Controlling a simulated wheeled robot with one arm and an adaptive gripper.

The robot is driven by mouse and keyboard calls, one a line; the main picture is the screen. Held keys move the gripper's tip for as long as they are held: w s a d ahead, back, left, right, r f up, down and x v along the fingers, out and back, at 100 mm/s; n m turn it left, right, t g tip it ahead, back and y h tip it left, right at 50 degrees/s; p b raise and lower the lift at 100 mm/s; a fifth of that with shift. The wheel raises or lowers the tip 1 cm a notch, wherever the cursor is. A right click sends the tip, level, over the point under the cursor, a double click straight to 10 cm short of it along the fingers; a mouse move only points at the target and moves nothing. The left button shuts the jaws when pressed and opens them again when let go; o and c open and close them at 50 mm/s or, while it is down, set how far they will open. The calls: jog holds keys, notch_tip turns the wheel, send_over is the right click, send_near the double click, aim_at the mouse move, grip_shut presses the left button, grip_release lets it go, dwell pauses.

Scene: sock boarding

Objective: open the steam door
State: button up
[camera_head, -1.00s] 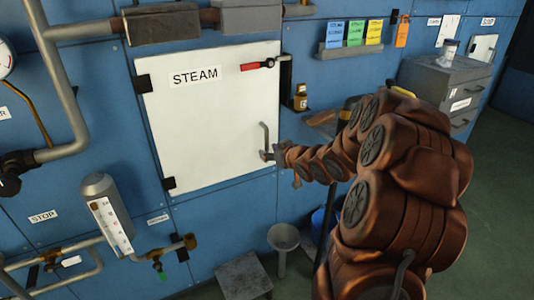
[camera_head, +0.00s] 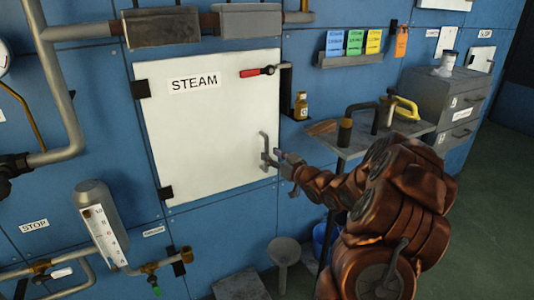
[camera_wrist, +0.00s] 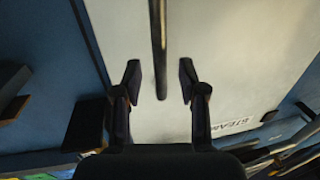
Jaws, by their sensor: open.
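The white steam door (camera_head: 205,125) is set in the blue wall and looks shut, with dark hinges on its left edge. A red-handled lever (camera_head: 257,71) lies level at its upper right. A grey upright bar handle (camera_head: 264,146) is at its lower right. My gripper (camera_head: 277,164) is at the handle's right side. In the wrist view, my gripper (camera_wrist: 160,80) is open, and the handle (camera_wrist: 158,45) runs between its two fingers with gaps on both sides. The door (camera_wrist: 235,60) fills the background there. Contact with the handle cannot be told.
A grey side table (camera_head: 372,145) with tools stands right of my gripper. A small amber bottle (camera_head: 301,106) sits in a niche beside the door. A funnel (camera_head: 284,250) stands below. Pipes and a gauge cylinder (camera_head: 103,220) are at left. Open floor is at right.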

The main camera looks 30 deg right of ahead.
aim_at(267, 169)
jog(key=shift+w+a, duration=0.2)
jog(key=shift+w, duration=1.4)
jog(key=shift+c, duration=0.3)
grip_shut()
